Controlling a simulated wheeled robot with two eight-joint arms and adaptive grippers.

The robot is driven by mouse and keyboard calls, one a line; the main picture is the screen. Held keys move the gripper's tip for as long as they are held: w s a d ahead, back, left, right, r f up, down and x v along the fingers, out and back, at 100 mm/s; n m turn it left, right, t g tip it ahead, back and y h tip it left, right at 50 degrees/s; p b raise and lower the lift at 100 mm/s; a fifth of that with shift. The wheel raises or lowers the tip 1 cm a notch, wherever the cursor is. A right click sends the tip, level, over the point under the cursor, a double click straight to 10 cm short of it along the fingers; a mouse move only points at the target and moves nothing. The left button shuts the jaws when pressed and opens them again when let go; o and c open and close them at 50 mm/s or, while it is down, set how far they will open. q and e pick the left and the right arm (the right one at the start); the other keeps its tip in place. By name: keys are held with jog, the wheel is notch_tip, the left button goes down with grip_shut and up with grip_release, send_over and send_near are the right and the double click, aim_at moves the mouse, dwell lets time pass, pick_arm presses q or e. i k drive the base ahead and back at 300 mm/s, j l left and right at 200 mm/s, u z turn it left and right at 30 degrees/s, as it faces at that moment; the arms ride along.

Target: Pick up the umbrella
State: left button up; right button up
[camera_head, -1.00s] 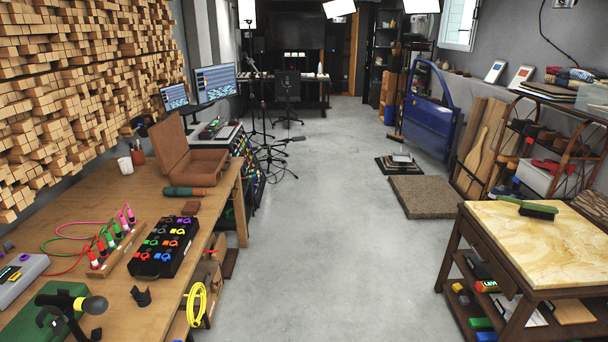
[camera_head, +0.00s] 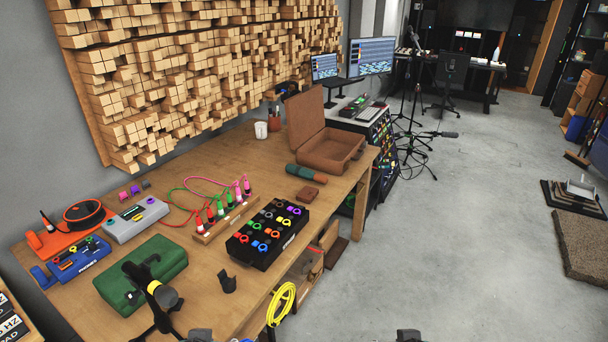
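A short teal cylinder with a brown end, which looks like a folded umbrella (camera_head: 305,172), lies on the wooden workbench (camera_head: 215,285). It is in front of the open brown suitcase and behind the black box of coloured knobs.
The brown suitcase (camera_head: 325,150), a small brown block (camera_head: 308,194) and the knob box (camera_head: 268,232) surround the umbrella. A green case (camera_head: 142,275) and a black stand with a yellow band (camera_head: 155,298) are at the near left. A yellow cable (camera_head: 281,303) hangs at the bench edge.

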aim_at(298, 171)
jog(key=i+l+u, duration=0.1)
jog(key=i+l, duration=0.25)
jog(key=i+l+u, duration=0.15)
jog(key=i+l, duration=0.2)
jog(key=i+l+u, duration=0.1)
jog(key=i+l, duration=0.3)
jog(key=i+l+u, duration=0.1)
jog(key=i+l, duration=0.35)
jog(key=i+l+u, duration=0.15)
jog(key=i+l, duration=0.25)
jog(key=i+l+u, duration=0.1)
jog(key=i+l, duration=0.2)
jog(key=l, duration=0.25)
jog(key=i+l+u, duration=0.1)
jog(key=i+l, duration=0.2)
jog(key=l, duration=0.25)
jog(key=i+l+u, duration=0.15)
jog(key=i+l, duration=0.15)
jog(key=l, duration=0.25)
